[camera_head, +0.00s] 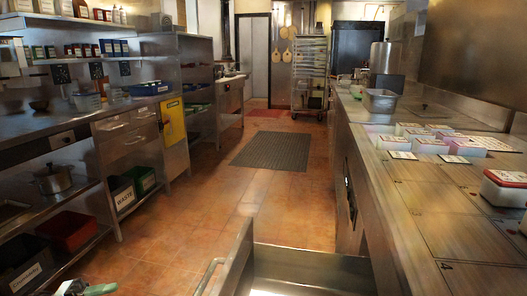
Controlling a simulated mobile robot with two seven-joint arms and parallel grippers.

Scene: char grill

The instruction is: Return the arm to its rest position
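Part of my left gripper (86,288) shows at the bottom left edge, dark with a pale green piece. It is cut off by the frame, so I cannot tell whether it is open or shut or holds anything. It appears over the tiled floor in front of the left shelves. My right arm and gripper are not in view.
An open metal drawer (312,268) with a bar handle (208,274) juts out at the bottom centre. A steel counter (405,205) with several small boxes (480,147) runs along the right. Shelves and bins (122,192) line the left.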

